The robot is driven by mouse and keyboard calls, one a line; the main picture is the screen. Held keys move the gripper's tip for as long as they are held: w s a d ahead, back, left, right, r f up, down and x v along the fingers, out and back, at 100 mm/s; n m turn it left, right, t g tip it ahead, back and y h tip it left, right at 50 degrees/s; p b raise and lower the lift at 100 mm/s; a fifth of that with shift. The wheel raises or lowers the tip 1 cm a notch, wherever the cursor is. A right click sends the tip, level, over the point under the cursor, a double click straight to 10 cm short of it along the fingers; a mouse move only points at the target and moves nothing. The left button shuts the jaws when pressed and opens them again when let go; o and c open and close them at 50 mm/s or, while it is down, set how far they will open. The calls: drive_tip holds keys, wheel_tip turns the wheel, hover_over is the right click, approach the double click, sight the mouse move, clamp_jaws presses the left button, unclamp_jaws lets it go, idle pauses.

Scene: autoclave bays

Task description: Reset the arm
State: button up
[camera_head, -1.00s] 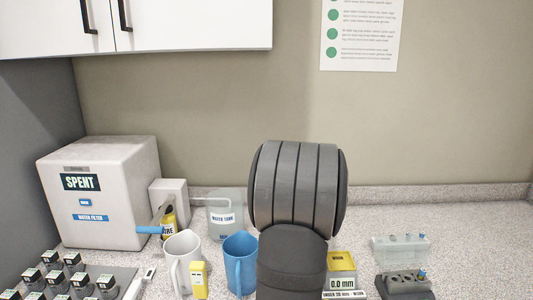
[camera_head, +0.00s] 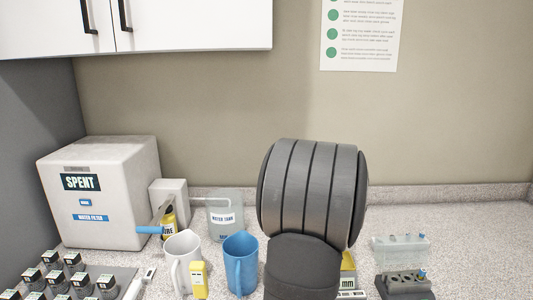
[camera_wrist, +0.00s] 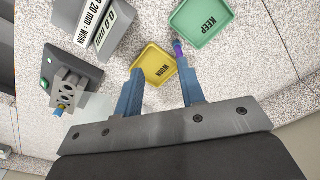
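My arm shows in the head view as a dark grey ribbed link in front of the counter; my gripper is hidden there. In the wrist view my gripper (camera_wrist: 160,72) has its two blue fingers spread apart, with nothing visible held between them. A yellow tray marked WORN (camera_wrist: 155,62) lies beyond the fingertips. A small purple and blue piece (camera_wrist: 178,48) shows by the right fingertip, near a green tray marked KEEP (camera_wrist: 202,22); I cannot tell whether it touches the finger.
A grey gauge reading 0.0 mm (camera_wrist: 112,27) and a grey holed block (camera_wrist: 68,92) stand left in the wrist view. In the head view a white mug (camera_head: 183,262), a blue mug (camera_head: 240,265), a water tank (camera_head: 224,213) and a SPENT box (camera_head: 115,205) stand left; a holed rack (camera_head: 403,284) stands right.

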drive_tip(key=s+d+r+m, duration=0.3)
drive_tip(key=s+d+m, duration=0.2)
drive_tip(key=s+d, duration=0.55)
drive_tip(key=s+d+r+m, duration=0.35)
drive_tip(key=s+d, duration=0.55)
drive_tip(key=d, duration=0.3)
drive_tip(key=shift+m, duration=0.25)
drive_tip(key=w+a+f, duration=0.1)
drive_tip(key=w+f, duration=0.1)
drive_tip(key=w+a+f, duration=0.1)
drive_tip(key=w, duration=0.2)
drive_tip(key=w+a+f, duration=0.1)
drive_tip(key=w+f, duration=0.1)
drive_tip(key=w, duration=0.1)
drive_tip(key=shift+w+f, duration=0.25)
drive_tip(key=shift+f, duration=0.1)
